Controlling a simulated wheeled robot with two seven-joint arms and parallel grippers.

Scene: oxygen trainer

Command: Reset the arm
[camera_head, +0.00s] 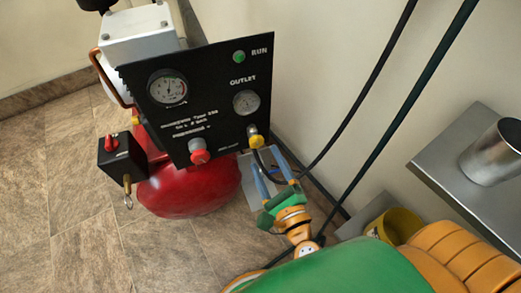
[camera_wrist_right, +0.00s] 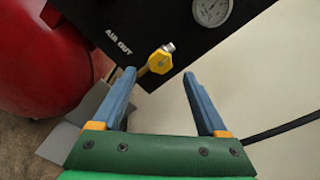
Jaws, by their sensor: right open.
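My right gripper (camera_head: 272,176) is open and empty near the lower right corner of the compressor's black panel (camera_head: 205,95). In the right wrist view its two blue fingers (camera_wrist_right: 160,98) stand wide apart. A yellow outlet valve (camera_wrist_right: 160,60) with a metal tip shows just beyond them, closer to the left finger. The same yellow outlet valve (camera_head: 256,140) sits under the outlet gauge in the head view. Whether a finger touches it, I cannot tell. My left gripper is out of view.
The red tank (camera_head: 190,190) stands under the panel, with a black switch box (camera_head: 122,160) at left. Dark hoses (camera_head: 365,95) run across the right side. A metal table (camera_head: 440,165) with a steel cup (camera_head: 493,155) and a yellow bucket (camera_head: 395,226) are at right. Floor at left is clear.

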